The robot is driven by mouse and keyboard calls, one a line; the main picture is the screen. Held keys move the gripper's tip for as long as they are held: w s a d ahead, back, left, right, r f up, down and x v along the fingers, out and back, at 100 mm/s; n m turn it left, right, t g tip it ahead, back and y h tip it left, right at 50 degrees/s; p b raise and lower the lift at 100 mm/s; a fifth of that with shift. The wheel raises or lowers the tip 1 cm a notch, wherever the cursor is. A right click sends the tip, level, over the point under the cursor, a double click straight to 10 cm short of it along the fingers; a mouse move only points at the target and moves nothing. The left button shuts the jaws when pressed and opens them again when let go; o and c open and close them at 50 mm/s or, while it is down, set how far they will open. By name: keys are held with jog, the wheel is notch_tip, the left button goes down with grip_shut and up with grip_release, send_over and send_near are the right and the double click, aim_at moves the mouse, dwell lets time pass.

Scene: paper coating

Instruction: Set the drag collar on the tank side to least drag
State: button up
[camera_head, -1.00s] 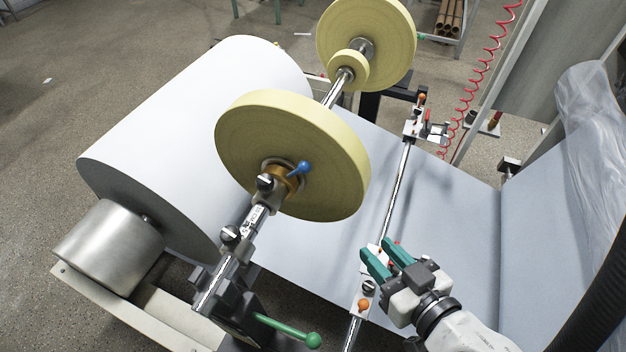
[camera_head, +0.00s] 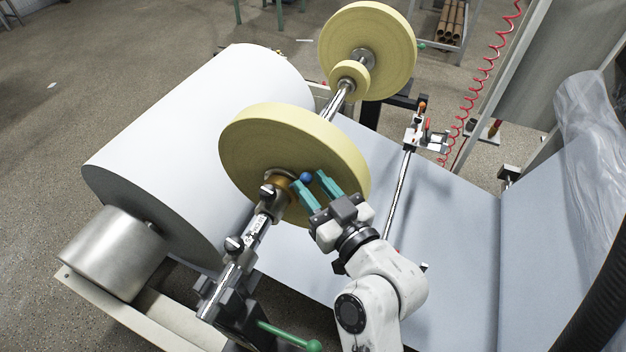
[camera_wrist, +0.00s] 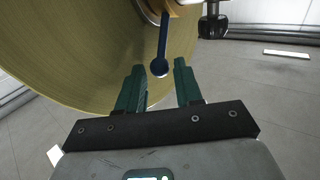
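The drag collar (camera_head: 282,181) is a brass ring on the shaft at the near face of the large yellow roll (camera_head: 262,140). A blue-knobbed lever (camera_head: 306,177) sticks out from it. My gripper (camera_head: 311,180) is at the lever with its two green fingers apart. In the wrist view the lever (camera_wrist: 160,58) hangs down from the brass collar (camera_wrist: 185,8), and its ball end lies between the open fingertips of my gripper (camera_wrist: 160,72). I see a gap on each side of the ball. Any scale marks on the collar are hidden or too small to read.
A big white paper roll (camera_head: 190,125) lies to the left, with its web running right below my arm. A shaft clamp (camera_head: 234,244) and a green-knobbed lever (camera_head: 312,345) are near the front. A second yellow roll (camera_head: 385,50) stands at the back.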

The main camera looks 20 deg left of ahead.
jog(key=shift+w+a, duration=0.2)
jog(key=shift+a, duration=0.15)
jog(key=shift+c, duration=0.2)
grip_shut()
